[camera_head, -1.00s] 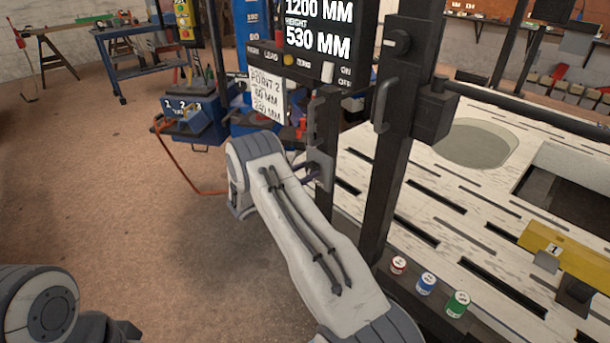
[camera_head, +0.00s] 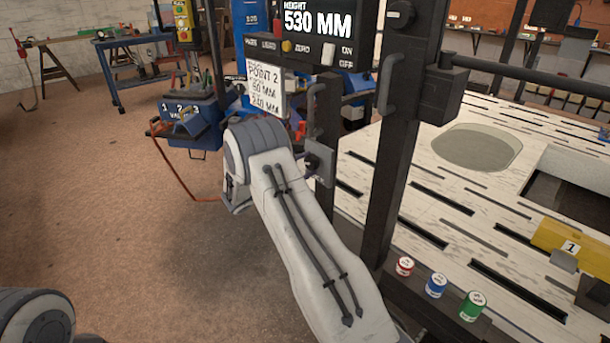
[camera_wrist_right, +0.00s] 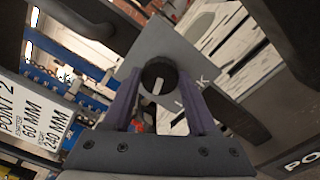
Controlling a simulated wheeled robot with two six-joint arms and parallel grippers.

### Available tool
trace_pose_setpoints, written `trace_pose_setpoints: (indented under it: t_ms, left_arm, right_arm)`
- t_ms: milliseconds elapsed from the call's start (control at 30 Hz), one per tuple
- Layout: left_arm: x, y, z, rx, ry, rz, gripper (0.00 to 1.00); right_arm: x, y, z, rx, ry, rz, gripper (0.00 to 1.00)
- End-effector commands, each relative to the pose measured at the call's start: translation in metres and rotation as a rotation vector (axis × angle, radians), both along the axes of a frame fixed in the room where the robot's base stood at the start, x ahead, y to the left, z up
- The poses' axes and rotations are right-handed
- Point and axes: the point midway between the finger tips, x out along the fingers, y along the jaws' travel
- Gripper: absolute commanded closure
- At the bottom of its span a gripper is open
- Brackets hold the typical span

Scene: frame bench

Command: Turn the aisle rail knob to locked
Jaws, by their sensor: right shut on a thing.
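The round black knob (camera_wrist_right: 159,74) sits on a grey plate (camera_wrist_right: 180,48) in the right wrist view. A short white mark shows on the knob's face. Lettering on the plate to the right of the knob seems to read LOCK, partly covered by a finger. My right gripper (camera_wrist_right: 160,92) is shut on the knob, one purple finger on each side. In the head view the grey plate (camera_head: 321,160) is on a dark post, and my right arm hides most of the gripper and the knob. My left gripper is out of view.
Dark posts with handles (camera_head: 388,85) stand close to the right arm. A display (camera_head: 318,22) and a paper sign (camera_head: 264,88) are above it. Red, blue and green cans (camera_head: 436,286) stand right of the arm beside the slotted white table (camera_head: 440,190). Floor on the left is clear.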

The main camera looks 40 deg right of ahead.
Motion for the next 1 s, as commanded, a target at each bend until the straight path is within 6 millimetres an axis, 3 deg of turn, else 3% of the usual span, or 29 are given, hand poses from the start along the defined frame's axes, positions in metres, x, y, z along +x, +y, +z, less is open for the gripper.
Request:
trace_pose_setpoints:
  t_ms: [100, 400, 1000]
  left_arm:
    - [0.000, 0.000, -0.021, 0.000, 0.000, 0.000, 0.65]
    - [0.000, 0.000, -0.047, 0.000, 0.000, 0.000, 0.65]
    - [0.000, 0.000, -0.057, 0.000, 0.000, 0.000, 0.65]
  right_arm:
    - [-0.001, 0.001, -0.007, 0.009, -0.099, 0.000, 0.97]
    - [-0.001, 0.001, -0.006, 0.025, -0.285, 0.000, 0.97]
    - [-0.001, 0.002, -0.003, 0.033, -0.376, 0.000, 0.97]
